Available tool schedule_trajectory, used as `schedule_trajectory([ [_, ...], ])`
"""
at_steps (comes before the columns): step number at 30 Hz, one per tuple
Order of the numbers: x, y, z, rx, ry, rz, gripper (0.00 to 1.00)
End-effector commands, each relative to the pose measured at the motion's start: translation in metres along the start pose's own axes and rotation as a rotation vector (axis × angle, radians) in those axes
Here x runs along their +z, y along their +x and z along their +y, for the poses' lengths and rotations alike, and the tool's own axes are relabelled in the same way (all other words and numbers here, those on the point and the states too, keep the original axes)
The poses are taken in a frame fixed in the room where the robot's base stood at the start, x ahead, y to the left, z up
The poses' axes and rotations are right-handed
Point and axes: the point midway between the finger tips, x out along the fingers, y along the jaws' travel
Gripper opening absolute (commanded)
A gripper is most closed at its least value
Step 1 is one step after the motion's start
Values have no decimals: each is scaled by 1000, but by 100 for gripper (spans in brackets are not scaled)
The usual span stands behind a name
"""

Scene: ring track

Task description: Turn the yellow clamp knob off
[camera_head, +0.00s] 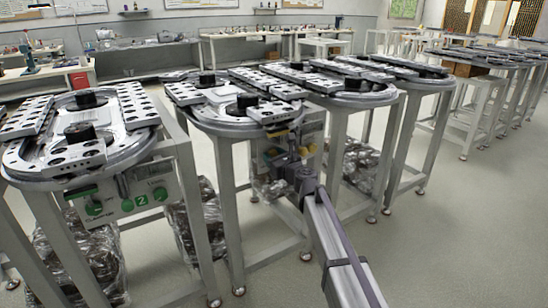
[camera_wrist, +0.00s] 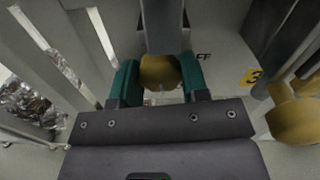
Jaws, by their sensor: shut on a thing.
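A round yellow knob (camera_wrist: 160,72) sits between the two green fingers of my gripper (camera_wrist: 159,64) in the wrist view. The fingers are shut on its left and right sides. Part of a word, "FF", shows just right of the fingers. The knob's marking is hidden, so I cannot tell its turn angle. In the head view my gripper (camera_head: 287,172) is at the yellow-marked control panel (camera_head: 273,155) on the front of the second ring-track table. My arm covers part of that panel, and the held knob is too small to make out there.
Another yellow knob (camera_wrist: 294,118) is close to the right in the wrist view, below a yellow "3" label (camera_wrist: 252,76). Grey table legs (camera_wrist: 48,70) stand to the left. A neighbouring table has a green-knob panel (camera_head: 130,198). Open floor (camera_head: 440,230) lies to the right.

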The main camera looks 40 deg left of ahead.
Motion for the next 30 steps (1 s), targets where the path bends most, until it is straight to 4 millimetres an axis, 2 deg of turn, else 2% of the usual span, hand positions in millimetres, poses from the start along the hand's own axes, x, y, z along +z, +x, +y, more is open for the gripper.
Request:
schedule_trajectory([
  [30, 0, 0, 0, 0, -926, 0, 18],
])
